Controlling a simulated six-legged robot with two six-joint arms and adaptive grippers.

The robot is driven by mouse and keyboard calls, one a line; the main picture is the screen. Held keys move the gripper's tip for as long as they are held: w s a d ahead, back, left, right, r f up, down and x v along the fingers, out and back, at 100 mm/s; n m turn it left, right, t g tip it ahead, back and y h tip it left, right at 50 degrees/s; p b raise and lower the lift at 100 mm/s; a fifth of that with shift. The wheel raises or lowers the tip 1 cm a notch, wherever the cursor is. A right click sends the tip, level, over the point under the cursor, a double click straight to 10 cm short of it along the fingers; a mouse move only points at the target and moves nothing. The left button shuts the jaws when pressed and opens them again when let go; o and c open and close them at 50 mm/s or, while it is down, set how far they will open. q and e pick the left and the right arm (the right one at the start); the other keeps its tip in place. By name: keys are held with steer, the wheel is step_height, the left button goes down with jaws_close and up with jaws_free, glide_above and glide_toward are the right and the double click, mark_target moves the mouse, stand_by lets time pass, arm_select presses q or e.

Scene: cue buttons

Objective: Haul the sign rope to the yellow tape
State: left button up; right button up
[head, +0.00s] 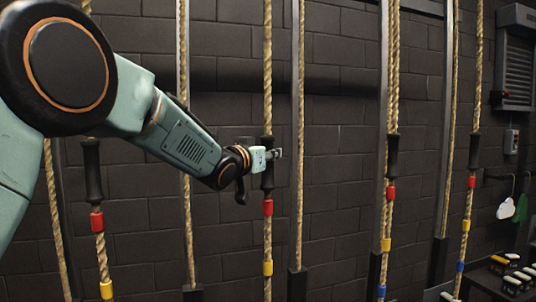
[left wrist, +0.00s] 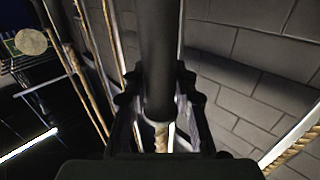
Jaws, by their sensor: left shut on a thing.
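My left gripper (head: 268,155) is shut around the black sleeve (head: 267,178) of the middle rope (head: 267,60). Below the sleeve on this rope are a red tape (head: 268,207) and, lower, a yellow tape (head: 268,267). In the left wrist view the sleeve (left wrist: 158,60) runs between the jaws (left wrist: 158,115), with a bit of rope (left wrist: 161,137) below it. My right gripper is not in view.
To the left hangs a rope with its own sleeve (head: 92,170); to the right are two more sleeves (head: 392,157) (head: 474,150). Dark metal uprights stand between ropes. A white cloud shape (head: 506,208) and a black console (head: 510,280) are at the right.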

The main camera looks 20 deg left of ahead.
mark_target(266, 278)
arm_select(q)
jaws_close()
step_height(266, 278, down, 34)
steer(key=b, duration=1.9)
steer(key=shift+f+b, duration=0.15)
steer(key=shift+b, duration=0.25)
steer(key=o, duration=0.5)
jaws_free()
steer(key=o, duration=0.5)
steer(key=shift+s+r, duration=0.25)
steer(key=shift+r, duration=0.05)
steer(key=shift+c, duration=0.2)
steer(key=shift+w, duration=0.15)
steer(key=shift+f, duration=0.1)
